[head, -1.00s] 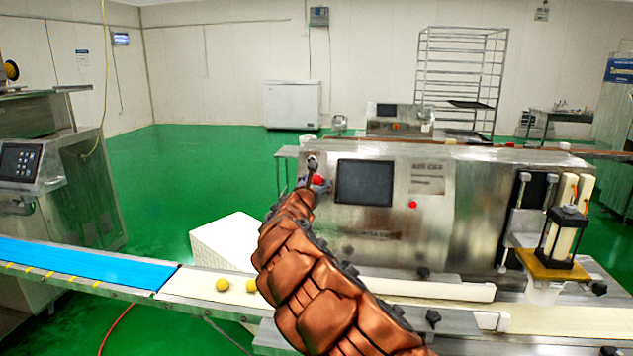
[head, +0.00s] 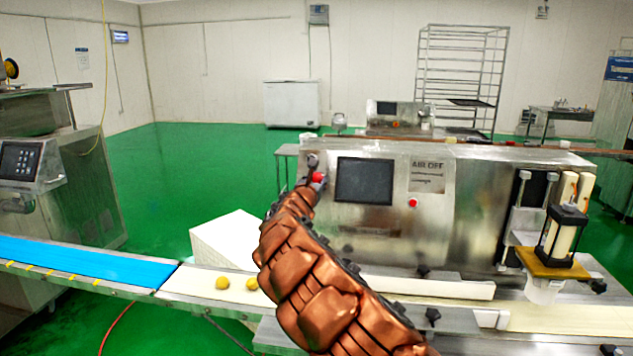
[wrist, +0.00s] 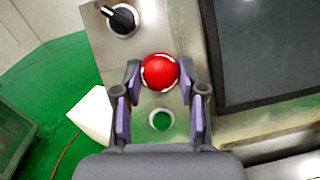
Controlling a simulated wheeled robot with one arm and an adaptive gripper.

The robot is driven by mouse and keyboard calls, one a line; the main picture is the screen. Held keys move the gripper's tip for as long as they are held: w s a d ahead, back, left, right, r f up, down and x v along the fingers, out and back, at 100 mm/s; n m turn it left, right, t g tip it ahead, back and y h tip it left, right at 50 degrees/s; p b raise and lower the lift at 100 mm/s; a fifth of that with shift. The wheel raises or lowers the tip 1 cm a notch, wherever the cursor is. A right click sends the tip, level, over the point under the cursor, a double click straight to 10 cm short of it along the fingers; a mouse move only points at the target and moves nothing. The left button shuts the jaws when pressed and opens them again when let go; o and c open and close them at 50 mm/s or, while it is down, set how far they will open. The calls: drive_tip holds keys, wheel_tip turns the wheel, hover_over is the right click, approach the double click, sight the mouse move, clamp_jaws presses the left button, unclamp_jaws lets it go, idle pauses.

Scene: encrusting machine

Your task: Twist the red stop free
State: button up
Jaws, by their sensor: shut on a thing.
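The red stop (wrist: 160,72) is a round red mushroom button on the steel front panel of the machine (head: 467,215). In the head view it shows as a small red spot (head: 318,177) just beyond the end of my copper-coloured arm. My gripper (wrist: 160,75) is shut on the red stop, with one finger on its left side and one on its right. The inner finger pads look purple. The base of the button and the exact finger contact are hard to make out.
A black selector knob (wrist: 121,18) sits up and left of the stop. A dark screen (head: 364,181) is to its right, with a smaller red button (head: 413,202) beyond. A conveyor (head: 190,284) with yellow balls runs in front.

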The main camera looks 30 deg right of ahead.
drive_tip(key=shift+m, duration=0.3)
drive_tip(key=shift+a+g, duration=0.1)
drive_tip(key=shift+g, duration=0.2)
drive_tip(key=m+g, duration=0.1)
drive_tip(key=m, duration=0.2)
drive_tip(key=shift+w+a+r+h, duration=0.1)
drive_tip(key=shift+h, duration=0.3)
drive_tip(key=m+g, duration=0.1)
drive_tip(key=m, duration=0.2)
drive_tip(key=shift+g+h, duration=0.3)
drive_tip(key=shift+m+g, duration=0.7)
drive_tip(key=shift+m, duration=0.9)
drive_tip(key=shift+r+m, duration=0.1)
drive_tip(key=shift+m, duration=0.2)
drive_tip(key=o, duration=1.2)
drive_tip(key=shift+w, duration=0.1)
drive_tip(key=shift+c, duration=0.2)
